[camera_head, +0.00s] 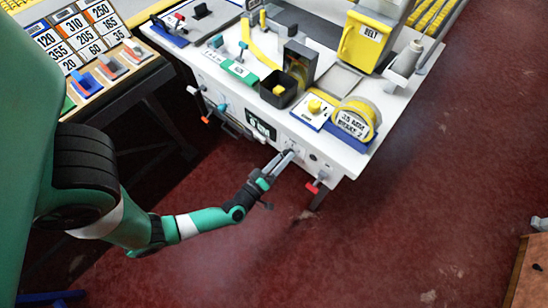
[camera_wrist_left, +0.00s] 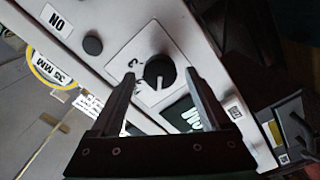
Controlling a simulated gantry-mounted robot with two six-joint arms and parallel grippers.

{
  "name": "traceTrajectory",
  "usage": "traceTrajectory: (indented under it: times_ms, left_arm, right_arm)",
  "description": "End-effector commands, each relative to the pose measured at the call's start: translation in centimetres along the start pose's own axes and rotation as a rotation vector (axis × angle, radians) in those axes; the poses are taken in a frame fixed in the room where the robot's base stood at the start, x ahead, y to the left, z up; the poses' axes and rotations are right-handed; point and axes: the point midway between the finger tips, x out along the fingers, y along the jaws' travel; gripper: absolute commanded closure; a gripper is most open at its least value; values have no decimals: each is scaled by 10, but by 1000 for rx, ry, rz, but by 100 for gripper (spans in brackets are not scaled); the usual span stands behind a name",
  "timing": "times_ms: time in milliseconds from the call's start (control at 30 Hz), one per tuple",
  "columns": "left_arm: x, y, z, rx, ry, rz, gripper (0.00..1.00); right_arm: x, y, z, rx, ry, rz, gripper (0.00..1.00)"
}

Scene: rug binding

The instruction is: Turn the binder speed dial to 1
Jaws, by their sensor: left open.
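A round black dial (camera_wrist_left: 158,72) with a white pointer line sits on a white plate on the front panel of the white bench. In the wrist view the pointer line runs toward the bottom of the picture; the plate's marks are too small and partly covered to read surely. My left gripper (camera_head: 287,158) is at the front panel, and its arm reaches in from the left. In the wrist view its two open fingers (camera_wrist_left: 160,100) stand on either side of the dial, apart from it as far as I can tell. My right gripper is out of view.
A red-handled lever (camera_head: 314,187) juts from the panel's right end. A yellow knob (camera_head: 314,106) and tape roll (camera_head: 357,116) sit on top.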

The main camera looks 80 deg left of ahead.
Motion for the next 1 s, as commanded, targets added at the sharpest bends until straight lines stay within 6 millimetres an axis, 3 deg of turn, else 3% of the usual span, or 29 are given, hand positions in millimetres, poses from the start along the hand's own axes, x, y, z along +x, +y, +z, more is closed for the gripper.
traceTrajectory:
  times_ms: [300, 500, 1000]
  left_arm:
    - [-57, 3, -1, 5, -12, 1, 20]
    - [-80, 3, 0, 1, -10, 3, 20]
    - [-110, 1, 0, -1, -3, 1, 20]
  right_arm:
    - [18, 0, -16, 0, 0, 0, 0]
    - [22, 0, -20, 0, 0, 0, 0]
    - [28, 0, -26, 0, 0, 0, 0]
